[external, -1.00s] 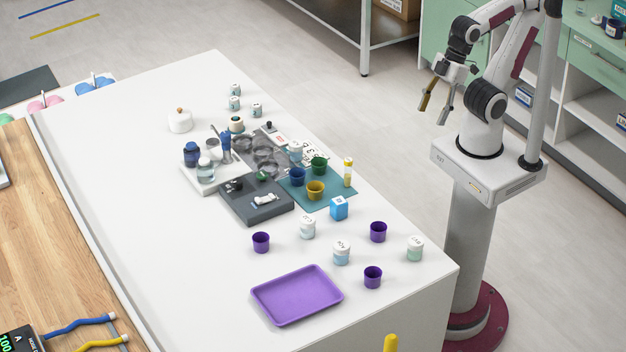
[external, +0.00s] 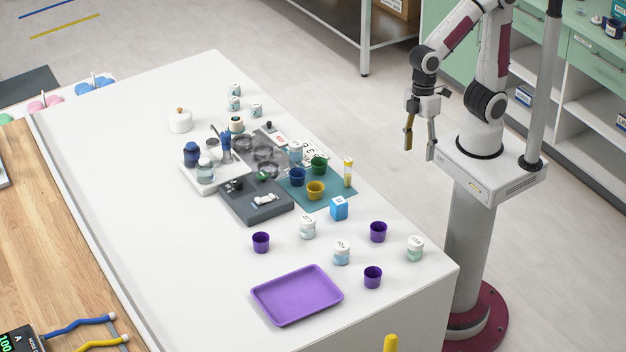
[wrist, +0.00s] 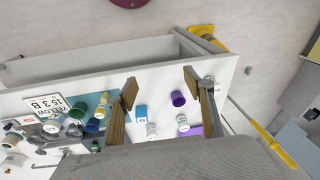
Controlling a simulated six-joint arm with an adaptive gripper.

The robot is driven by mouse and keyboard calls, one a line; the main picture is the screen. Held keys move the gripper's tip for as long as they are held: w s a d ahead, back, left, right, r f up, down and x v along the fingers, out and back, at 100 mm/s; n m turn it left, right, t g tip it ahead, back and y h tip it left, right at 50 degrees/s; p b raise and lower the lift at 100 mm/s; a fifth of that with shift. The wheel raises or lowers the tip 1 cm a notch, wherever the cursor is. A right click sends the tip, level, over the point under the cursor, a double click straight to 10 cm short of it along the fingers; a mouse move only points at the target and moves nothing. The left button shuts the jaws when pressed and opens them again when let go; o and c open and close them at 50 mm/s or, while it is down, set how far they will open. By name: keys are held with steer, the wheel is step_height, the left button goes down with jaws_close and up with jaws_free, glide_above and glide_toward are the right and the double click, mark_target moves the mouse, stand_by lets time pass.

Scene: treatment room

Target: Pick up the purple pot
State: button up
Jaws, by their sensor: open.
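Three purple pots stand upright on the white table: one (external: 261,242) left of the white-lidded jars, one (external: 378,231) near the right edge, and one (external: 373,277) nearer the front corner. A purple pot (wrist: 178,98) also shows between my fingers in the wrist view, well beyond them. My gripper (external: 421,148) is open and empty, pointing down, in the air to the right of the table and away from all the pots. It also shows in the wrist view (wrist: 162,100). A purple tray (external: 297,295) lies at the table's front, partly hidden by a finger in the wrist view.
White-lidded jars (external: 342,252) stand among the purple pots. A blue box (external: 339,208) and a teal mat (external: 334,200) with blue, green and yellow pots lie behind them. A dark grey tray (external: 270,211) sits further left. The table's left half is mostly clear.

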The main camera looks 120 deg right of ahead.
steer(key=w+a+f+n, duration=0.2)
steer(key=w+f+n, duration=0.1)
steer(key=w, duration=0.3)
steer(key=w+a+f+n+y, duration=0.1)
steer(key=w+f+n, duration=0.2)
steer(key=w, duration=0.2)
steer(key=w+a+f+n+t+y, duration=0.1)
steer(key=w+a+f+n, duration=0.1)
steer(key=w+n, duration=0.2)
steer(key=shift+w+a+f, duration=0.3)
steer(key=shift+w+f, duration=0.1)
steer(key=shift+w, duration=0.95)
steer(key=shift+f, duration=0.1)
steer(key=shift+x, duration=1.2)
steer(key=shift+f, duration=0.1)
